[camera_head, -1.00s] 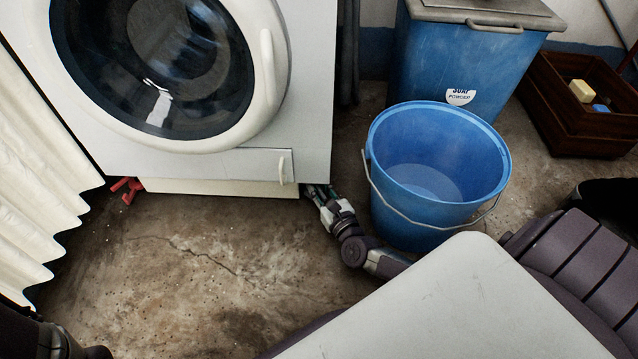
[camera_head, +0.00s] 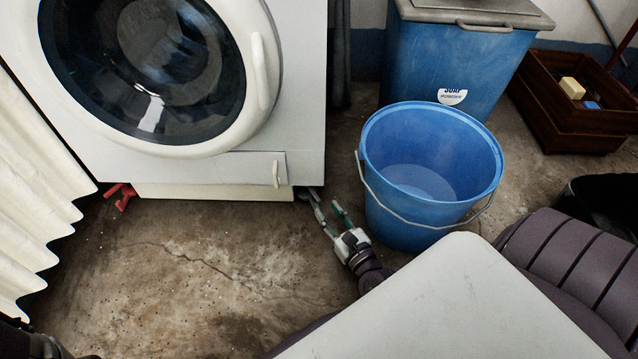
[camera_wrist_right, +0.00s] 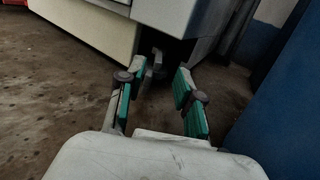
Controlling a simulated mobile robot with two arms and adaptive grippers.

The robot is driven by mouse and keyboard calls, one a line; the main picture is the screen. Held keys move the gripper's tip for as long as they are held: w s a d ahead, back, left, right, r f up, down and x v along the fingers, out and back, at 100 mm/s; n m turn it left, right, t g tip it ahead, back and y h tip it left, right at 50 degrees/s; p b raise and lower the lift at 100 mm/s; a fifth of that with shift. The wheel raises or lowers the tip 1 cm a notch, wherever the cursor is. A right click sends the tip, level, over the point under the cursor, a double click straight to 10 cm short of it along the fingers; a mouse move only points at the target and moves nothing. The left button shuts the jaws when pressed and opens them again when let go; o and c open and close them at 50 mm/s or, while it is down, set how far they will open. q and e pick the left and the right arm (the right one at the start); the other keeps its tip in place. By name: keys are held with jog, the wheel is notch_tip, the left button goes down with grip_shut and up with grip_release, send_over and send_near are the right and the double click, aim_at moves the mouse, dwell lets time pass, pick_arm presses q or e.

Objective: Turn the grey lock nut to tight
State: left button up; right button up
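The white washing machine (camera_head: 225,172) stands at the upper left in the head view. In the right wrist view, a small grey part (camera_wrist_right: 157,62) shows in the shadow below the machine's corner. It may be the foot with the grey lock nut, but the nut's shape and setting are too dark to tell. My right gripper (camera_head: 327,204) is open beside the machine's front right corner, low over the floor. In the right wrist view its green-padded fingers (camera_wrist_right: 155,82) are spread, with the grey part beyond and between them. My left gripper is not in view.
A blue bucket (camera_head: 400,222) stands close to the right of my right gripper. Behind it is a blue soap powder bin (camera_head: 425,65). A red part (camera_head: 121,194) shows under the machine's left end. A white curtain (camera_head: 30,220) hangs left. The floor in front is clear.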

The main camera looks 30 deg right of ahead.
jog(key=shift+s+a, duration=0.1)
jog(key=shift+s, duration=1.35)
jog(key=shift+s, duration=0.1)
